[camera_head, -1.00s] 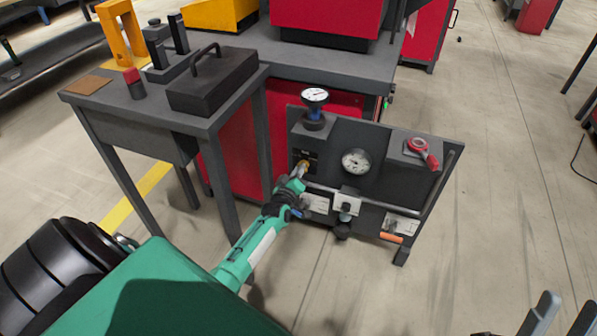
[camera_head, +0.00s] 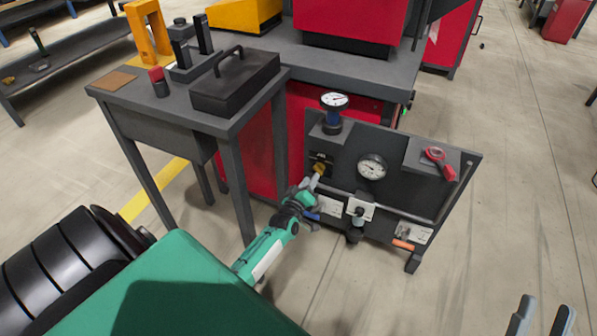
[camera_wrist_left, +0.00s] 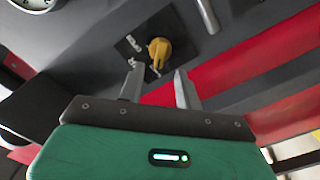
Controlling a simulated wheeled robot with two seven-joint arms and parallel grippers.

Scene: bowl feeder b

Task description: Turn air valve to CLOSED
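A small yellow knob (camera_head: 319,168) sits on a black label plate at the left of the dark upright panel (camera_head: 400,150). My left gripper (camera_head: 314,184) is at the panel's left side, just below and in front of the knob. In the wrist view its two fingers (camera_wrist_left: 158,84) are apart with nothing between them, the knob past their tips. My right gripper (camera_head: 543,318) is at the bottom right edge, fingers apart and empty, away from the panel.
The panel also bears two round gauges, the upper one (camera_head: 334,101) and the middle one (camera_head: 371,167), a red handle (camera_head: 440,164), a rail and an orange-ended part (camera_head: 403,245). A grey table (camera_head: 140,95) stands close at the left. The floor at the right is clear.

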